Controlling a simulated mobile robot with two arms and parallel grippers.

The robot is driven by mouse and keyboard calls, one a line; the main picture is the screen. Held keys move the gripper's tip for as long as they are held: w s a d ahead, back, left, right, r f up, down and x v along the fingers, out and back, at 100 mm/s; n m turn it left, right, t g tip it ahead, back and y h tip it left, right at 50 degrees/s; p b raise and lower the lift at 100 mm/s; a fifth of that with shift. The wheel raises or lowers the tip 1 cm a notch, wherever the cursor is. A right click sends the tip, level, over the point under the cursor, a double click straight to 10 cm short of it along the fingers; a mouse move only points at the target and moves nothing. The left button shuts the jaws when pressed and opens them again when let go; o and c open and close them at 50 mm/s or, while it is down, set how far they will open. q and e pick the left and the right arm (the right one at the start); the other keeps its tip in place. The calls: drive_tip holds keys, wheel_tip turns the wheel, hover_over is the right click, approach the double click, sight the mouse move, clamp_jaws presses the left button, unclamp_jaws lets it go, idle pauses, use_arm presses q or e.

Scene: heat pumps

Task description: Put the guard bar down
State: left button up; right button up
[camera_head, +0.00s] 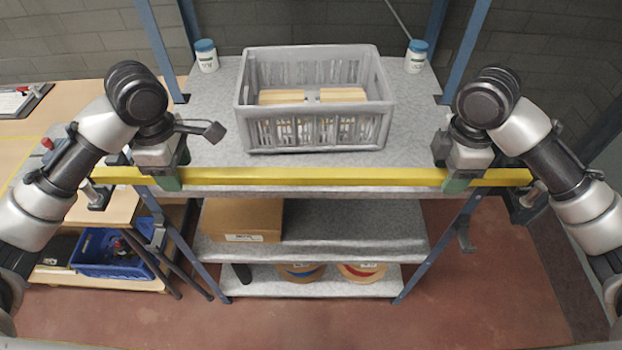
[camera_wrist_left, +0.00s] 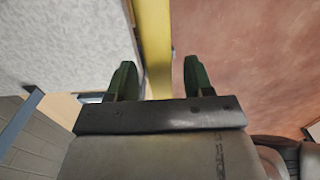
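The guard bar (camera_head: 310,177) is a long yellow bar running level across the front of the shelf rack. Its ends are by metal brackets at the left (camera_head: 98,197) and right (camera_head: 527,205); whether it rests in them I cannot tell. My left gripper (camera_head: 168,182) is at the bar's left part. In the left wrist view its green fingers stand apart on either side of the bar (camera_wrist_left: 154,45), with a gap visible on the right side. My right gripper (camera_head: 457,184) is at the bar's right part; its finger gap is hidden.
A grey crate (camera_head: 318,138) with boxes stands on the top shelf (camera_head: 215,150), between two white jars with blue lids (camera_head: 206,56) (camera_head: 416,56). A cardboard box (camera_head: 241,216) is on the shelf below. A wooden table (camera_head: 75,85) and blue bin (camera_head: 90,255) are at left.

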use_arm(q)
drive_tip(key=shift+r, duration=0.1)
wheel_tip(320, 180, up, 12)
use_arm(e)
wheel_tip(320, 180, up, 12)
idle(1.0)
use_arm(q)
drive_tip(key=shift+f, duration=0.2)
use_arm(e)
drive_tip(key=shift+f, duration=0.1)
